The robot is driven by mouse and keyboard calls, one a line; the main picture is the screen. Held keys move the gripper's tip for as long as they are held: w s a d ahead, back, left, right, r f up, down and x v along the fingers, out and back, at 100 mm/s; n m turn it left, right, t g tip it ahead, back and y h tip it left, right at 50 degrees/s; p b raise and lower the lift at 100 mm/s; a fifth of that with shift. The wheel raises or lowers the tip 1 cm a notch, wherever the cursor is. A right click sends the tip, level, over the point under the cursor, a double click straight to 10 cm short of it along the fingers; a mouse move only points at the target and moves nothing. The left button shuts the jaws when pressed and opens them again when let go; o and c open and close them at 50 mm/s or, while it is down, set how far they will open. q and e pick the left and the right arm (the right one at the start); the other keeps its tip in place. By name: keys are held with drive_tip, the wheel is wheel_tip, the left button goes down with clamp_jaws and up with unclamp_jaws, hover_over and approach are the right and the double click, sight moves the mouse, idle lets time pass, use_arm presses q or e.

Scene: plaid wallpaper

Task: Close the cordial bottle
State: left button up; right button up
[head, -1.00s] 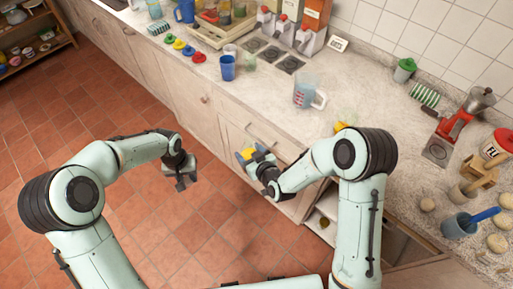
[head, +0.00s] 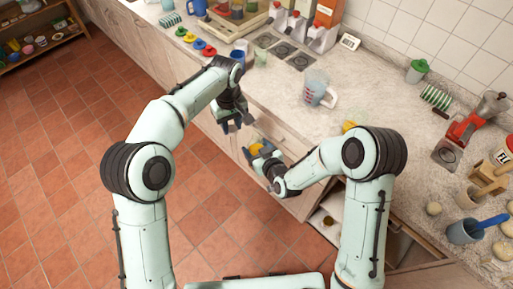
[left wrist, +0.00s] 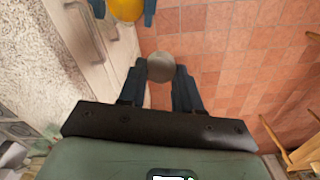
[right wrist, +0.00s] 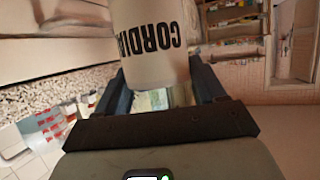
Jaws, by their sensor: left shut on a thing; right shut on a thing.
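The cordial bottle (right wrist: 152,45) is pale with dark CORDIAL lettering, upside down in the right wrist view. My right gripper (head: 260,158) is shut around it in front of the drawers. Its yellow top end shows in the head view (head: 256,150) and at the upper edge of the left wrist view (left wrist: 126,8). My left gripper (head: 234,124) is shut on a small round grey piece (left wrist: 161,67), seemingly the cap. It is close to the bottle but apart from it, up and left of it in the head view. The cap is hardly visible there.
The counter (head: 285,95) runs along the right. The tiled floor (head: 75,160) at left is clear.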

sight(256, 131)
use_arm(q)
drive_tip(key=d+r, duration=0.2)
drive_tip(key=s+d+r+n, duration=0.1)
drive_tip(key=d+r, duration=0.1)
drive_tip(key=d+r+n, duration=0.1)
drive_tip(key=d+r, duration=0.1)
drive_tip(key=d, duration=0.1)
drive_tip(key=shift+s+d+r, duration=0.1)
drive_tip(key=shift+s+r, duration=0.05)
drive_tip(key=shift+r, duration=0.25)
drive_tip(key=shift+f, duration=1.95)
drive_tip(key=shift+s, duration=0.1)
drive_tip(key=shift+f, duration=0.15)
